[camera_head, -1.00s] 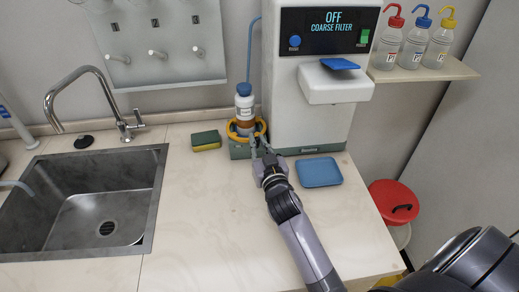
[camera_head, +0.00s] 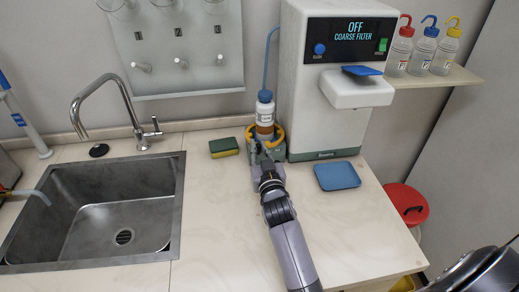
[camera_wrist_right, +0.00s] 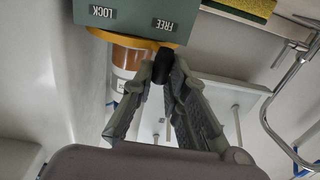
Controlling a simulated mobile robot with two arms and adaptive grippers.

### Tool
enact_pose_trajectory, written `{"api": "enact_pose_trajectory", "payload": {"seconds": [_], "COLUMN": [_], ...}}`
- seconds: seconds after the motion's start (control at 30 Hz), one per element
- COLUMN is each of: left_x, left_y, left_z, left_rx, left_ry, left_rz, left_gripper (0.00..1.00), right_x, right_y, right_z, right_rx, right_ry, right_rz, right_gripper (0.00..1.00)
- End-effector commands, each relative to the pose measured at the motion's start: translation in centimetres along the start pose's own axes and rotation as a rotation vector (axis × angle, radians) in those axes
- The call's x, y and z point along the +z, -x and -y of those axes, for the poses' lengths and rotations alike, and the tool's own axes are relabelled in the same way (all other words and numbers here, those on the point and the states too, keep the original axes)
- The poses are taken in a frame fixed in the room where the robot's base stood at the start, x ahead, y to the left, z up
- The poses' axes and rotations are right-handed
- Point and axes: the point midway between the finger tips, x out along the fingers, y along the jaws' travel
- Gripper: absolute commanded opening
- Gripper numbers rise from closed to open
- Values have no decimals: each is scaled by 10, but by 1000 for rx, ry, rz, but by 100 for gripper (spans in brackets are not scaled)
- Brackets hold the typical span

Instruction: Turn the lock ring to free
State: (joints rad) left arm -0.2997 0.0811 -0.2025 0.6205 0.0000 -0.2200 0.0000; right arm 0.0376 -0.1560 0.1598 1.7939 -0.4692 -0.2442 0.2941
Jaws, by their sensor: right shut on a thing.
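The yellow lock ring (camera_head: 280,137) sits around the foot of a blue-capped bottle (camera_head: 265,115) with brown liquid, on a green base (camera_head: 279,152). In the right wrist view the ring (camera_wrist_right: 128,40) shows under the base (camera_wrist_right: 135,12), whose face reads LOCK and FREE upside down. A black knob (camera_wrist_right: 162,66) on the ring lies by the FREE label. My right gripper (camera_head: 259,158) is in front of the base, its fingertips shut on this knob. In the head view the gripper partly hides the base and the knob. My left gripper is not in view.
A blue tray (camera_head: 337,176) lies at right, a sponge (camera_head: 223,148) at left. A sink (camera_head: 120,215) is further left. A blue tube (camera_head: 270,60) rises from the bottle.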

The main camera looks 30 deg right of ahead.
Motion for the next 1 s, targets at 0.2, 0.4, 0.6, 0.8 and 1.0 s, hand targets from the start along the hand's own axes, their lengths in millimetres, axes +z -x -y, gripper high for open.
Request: {"api": "enact_pose_trajectory", "payload": {"seconds": [0.2,0.4,0.6,0.8,1.0], "left_x": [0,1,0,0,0], "left_y": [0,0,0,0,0], "left_z": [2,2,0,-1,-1], "left_rx": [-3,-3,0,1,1], "left_ry": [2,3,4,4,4], "left_rz": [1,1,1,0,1], "left_gripper": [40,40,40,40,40], "right_x": [-1,-2,-2,-2,-1], "right_y": [0,0,0,0,0], "right_z": [5,6,6,5,3], "right_rx": [-9,-10,-10,-8,-5], "right_ry": [-5,-6,-7,-6,-4], "right_rz": [-4,-4,-4,-4,-2], "right_gripper": [0,0,21,34,34]}}
